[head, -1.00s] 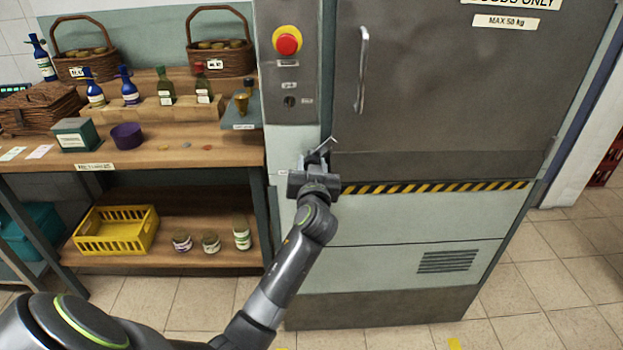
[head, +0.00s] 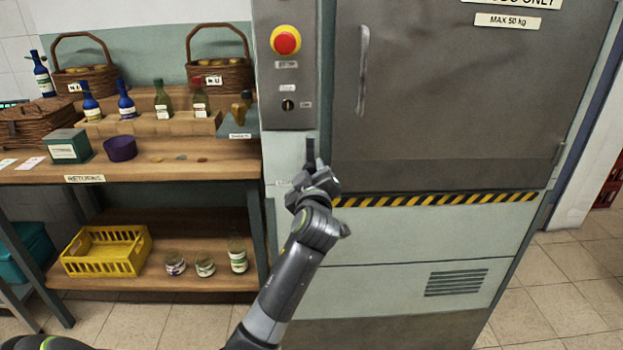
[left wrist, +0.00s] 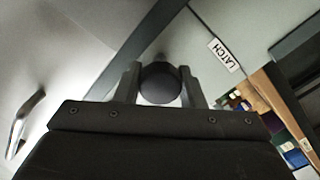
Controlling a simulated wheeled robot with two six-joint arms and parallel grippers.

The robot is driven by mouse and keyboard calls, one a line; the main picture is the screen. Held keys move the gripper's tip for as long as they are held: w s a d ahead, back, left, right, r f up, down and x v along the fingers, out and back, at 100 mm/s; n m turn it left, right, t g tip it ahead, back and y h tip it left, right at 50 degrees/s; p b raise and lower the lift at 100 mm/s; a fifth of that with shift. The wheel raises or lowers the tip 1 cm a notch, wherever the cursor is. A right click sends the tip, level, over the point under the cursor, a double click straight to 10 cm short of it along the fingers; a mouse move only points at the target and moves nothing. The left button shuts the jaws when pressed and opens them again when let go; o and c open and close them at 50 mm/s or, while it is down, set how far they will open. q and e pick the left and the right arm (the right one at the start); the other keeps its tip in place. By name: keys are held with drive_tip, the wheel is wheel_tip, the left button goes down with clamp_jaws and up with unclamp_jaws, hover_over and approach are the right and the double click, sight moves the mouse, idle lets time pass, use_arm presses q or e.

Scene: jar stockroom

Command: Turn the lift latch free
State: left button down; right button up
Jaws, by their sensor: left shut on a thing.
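The lift's grey door (head: 450,100) is closed above a striped yellow-and-black sill. The latch knob (left wrist: 160,83) is dark and round in the left wrist view, beside a white LATCH label (left wrist: 225,55). My left gripper (left wrist: 160,88) has one finger on each side of the knob and is shut on it. In the head view the left gripper (head: 311,160) is seen nearly edge-on at the door's lower left corner. It hides most of the latch there, so I cannot tell the latch's exact angle. My right gripper is out of view.
A vertical door handle (head: 362,70) is above and right of my gripper. A control panel with a red button (head: 286,40) is above it. A wooden bench (head: 215,160) with bottles, baskets and a yellow crate (head: 107,251) stands left.

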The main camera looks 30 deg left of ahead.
use_arm(q)
drive_tip(key=shift+r+n, duration=0.3)
drive_tip(key=shift+n, duration=0.1)
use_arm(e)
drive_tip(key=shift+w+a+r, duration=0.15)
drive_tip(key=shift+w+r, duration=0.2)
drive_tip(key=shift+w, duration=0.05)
use_arm(q)
drive_tip(key=c, duration=1.2)
unclamp_jaws()
drive_tip(key=shift+c, duration=0.2)
drive_tip(key=o, duration=0.3)
drive_tip(key=shift+a, duration=0.1)
drive_tip(key=shift+f, duration=0.15)
drive_tip(key=shift+f, duration=0.1)
